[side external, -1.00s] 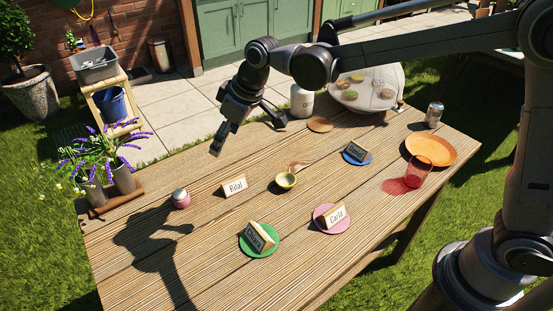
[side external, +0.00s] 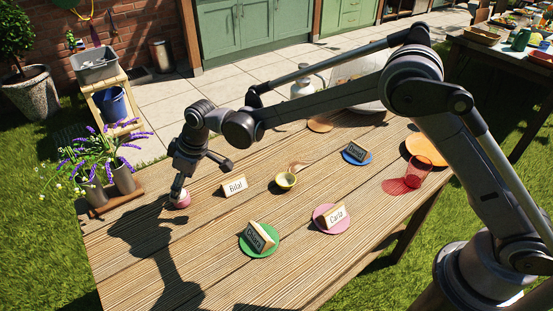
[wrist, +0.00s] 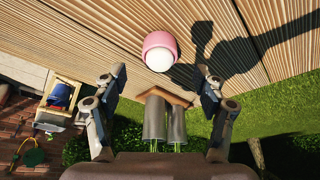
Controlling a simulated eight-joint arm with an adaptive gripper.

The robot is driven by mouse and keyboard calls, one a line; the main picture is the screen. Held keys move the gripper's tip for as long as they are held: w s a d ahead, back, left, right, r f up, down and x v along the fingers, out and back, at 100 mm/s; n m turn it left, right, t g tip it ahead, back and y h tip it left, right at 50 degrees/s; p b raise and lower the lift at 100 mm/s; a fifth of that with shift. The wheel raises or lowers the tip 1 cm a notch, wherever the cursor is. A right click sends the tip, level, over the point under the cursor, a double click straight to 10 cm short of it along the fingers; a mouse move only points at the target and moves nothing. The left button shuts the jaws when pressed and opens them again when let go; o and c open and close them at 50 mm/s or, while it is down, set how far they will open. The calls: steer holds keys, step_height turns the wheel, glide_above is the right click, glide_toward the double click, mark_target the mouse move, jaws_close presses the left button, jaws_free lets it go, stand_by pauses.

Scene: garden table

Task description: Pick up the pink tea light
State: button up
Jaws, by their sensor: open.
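The pink tea light (side external: 181,201), a small pink cup with a white top, stands on the wooden table near its left end. In the side view my gripper (side external: 202,178) is just above it, and one finger covers part of it. In the wrist view the pink tea light (wrist: 160,51) is ahead of and between the two spread fingers of my gripper (wrist: 160,84), apart from both. My gripper is open and empty.
A name block reading Bilal (side external: 234,186) stands right of the tea light, then a yellow-green bowl (side external: 286,180). Metal pots with lavender (side external: 122,177) stand at the table's left edge. The table front left is clear.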

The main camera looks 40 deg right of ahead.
mark_target(181, 199)
steer(key=shift+x, duration=2.65)
steer(key=c, duration=1.2)
